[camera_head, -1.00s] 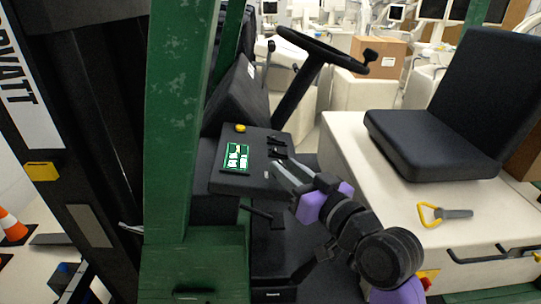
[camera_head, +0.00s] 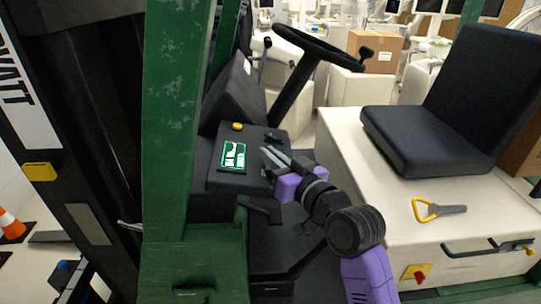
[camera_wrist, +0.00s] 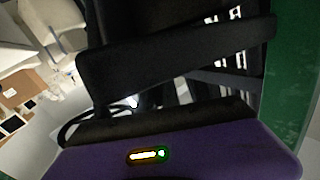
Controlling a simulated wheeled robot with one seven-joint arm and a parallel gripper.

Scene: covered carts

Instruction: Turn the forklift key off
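The forklift's dark control panel (camera_head: 215,178) has a green-framed display (camera_head: 233,155) and a yellow button (camera_head: 237,127). Small dark controls (camera_head: 272,138) sit at its right side; I cannot make out which is the key. My gripper (camera_head: 263,154) is over the panel's right edge, its pale fingers pointing left, just right of the display. The fingers lie close together, and whether they hold anything is unclear. They cover part of the panel. In the wrist view, my purple gripper body fills the bottom, and neither the key nor the fingertips can be made out.
The steering wheel (camera_head: 318,47) is above and behind the panel. A green post (camera_head: 180,100) stands to the left. The black seat (camera_head: 440,120) is on the pale body (camera_head: 345,135) at right, with a yellow-handled tool (camera_head: 437,210) in front. A red knob (camera_head: 419,278) is low right.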

